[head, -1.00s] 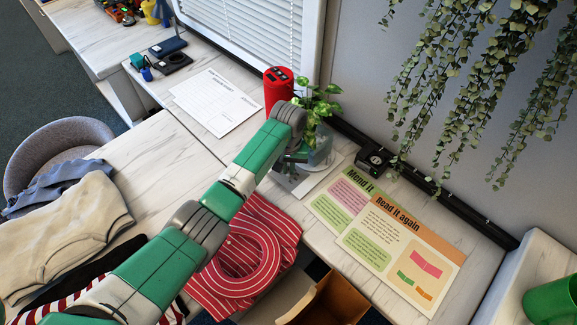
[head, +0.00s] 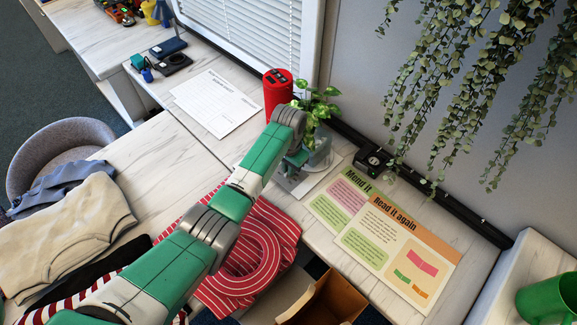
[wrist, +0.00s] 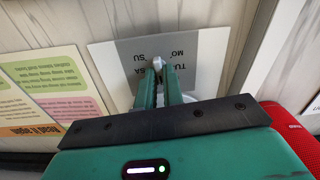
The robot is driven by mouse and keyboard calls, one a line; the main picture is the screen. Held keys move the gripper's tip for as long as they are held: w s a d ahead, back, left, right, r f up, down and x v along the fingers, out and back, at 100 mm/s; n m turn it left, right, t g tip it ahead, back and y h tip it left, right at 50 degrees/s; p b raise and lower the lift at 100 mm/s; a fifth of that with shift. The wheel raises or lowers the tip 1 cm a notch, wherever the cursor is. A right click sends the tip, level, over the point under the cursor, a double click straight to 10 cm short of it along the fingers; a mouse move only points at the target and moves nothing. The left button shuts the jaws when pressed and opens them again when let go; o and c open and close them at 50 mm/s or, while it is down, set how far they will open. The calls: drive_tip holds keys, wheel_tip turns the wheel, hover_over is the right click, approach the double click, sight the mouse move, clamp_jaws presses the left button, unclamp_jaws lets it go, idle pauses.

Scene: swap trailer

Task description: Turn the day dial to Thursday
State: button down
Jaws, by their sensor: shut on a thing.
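The day dial shows in the wrist view as a pale board with a grey panel (wrist: 128,57) printed with day letters, among them TU, SA, MO and SU. My gripper (wrist: 157,66) is shut on a small pale knob (wrist: 157,61) at the middle of the letters. The fingers hide the lower part of the dial, so I cannot tell which day the knob points to. In the head view, my gripper (head: 297,158) is low over the pale board (head: 322,180) on the desk, in front of a potted plant.
A red cylinder (head: 277,92) and the leafy plant (head: 318,104) stand close behind my gripper. "Mend it" and "Read it again" sheets (head: 392,245) lie to the right, with a small black device (head: 374,160) behind them. Striped cloth (head: 270,235) lies below my arm.

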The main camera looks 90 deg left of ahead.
drive_tip(key=shift+m, duration=0.7)
drive_tip(key=c, duration=1.5)
unclamp_jaws()
wheel_tip(320, 180, up, 8)
drive_tip(key=shift+f, duration=0.1)
drive_tip(key=shift+w, duration=0.1)
